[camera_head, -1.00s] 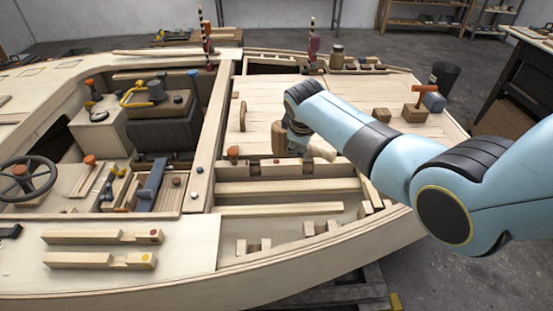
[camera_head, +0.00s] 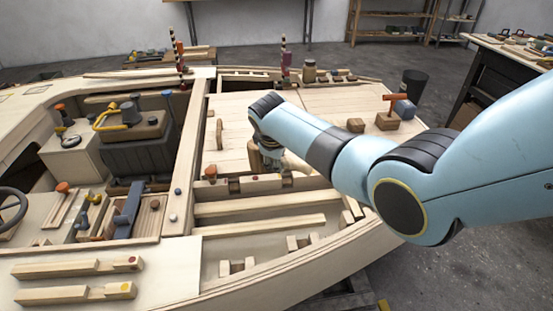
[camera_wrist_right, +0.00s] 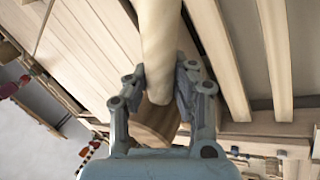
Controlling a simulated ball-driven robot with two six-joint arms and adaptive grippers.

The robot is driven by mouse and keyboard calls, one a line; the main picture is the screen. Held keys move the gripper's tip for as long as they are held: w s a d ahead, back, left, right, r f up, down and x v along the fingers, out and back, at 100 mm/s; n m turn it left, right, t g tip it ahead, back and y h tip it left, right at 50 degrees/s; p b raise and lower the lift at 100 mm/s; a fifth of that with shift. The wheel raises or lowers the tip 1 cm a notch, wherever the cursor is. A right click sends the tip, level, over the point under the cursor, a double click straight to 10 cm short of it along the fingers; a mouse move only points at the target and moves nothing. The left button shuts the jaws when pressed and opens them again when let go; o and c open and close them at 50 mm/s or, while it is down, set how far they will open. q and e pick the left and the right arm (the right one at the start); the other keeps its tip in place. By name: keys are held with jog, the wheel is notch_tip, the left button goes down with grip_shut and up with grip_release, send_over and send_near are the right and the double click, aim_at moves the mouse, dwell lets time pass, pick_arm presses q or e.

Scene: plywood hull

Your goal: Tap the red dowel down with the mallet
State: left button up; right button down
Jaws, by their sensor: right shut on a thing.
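My right gripper (camera_head: 270,153) is over the deck near the middle of the head view. In the right wrist view, my right gripper (camera_wrist_right: 158,88) is shut on the pale handle of the mallet (camera_wrist_right: 160,35). The mallet's brown round head (camera_wrist_right: 157,122) shows beyond the fingers. In the head view, the mallet head (camera_head: 255,160) is partly hidden by my gripper. A small red spot, seemingly the red dowel's top (camera_head: 255,178), shows just below the mallet head in the picture. I cannot tell whether they touch. My left gripper is out of view.
A block with an orange-handled tool (camera_head: 390,115) stands to the right. Open hull compartments (camera_head: 140,155) lie to the left. The plank deck (camera_head: 230,115) has free room.

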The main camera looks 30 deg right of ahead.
notch_tip(320, 180, down, 6)
jog(key=r+b, duration=0.1)
jog(key=b, duration=0.4)
notch_tip(320, 180, up, 5)
jog(key=p, duration=0.6)
jog(key=shift+r, duration=0.15)
jog(key=shift+f, duration=0.2)
jog(key=shift+w, duration=0.1)
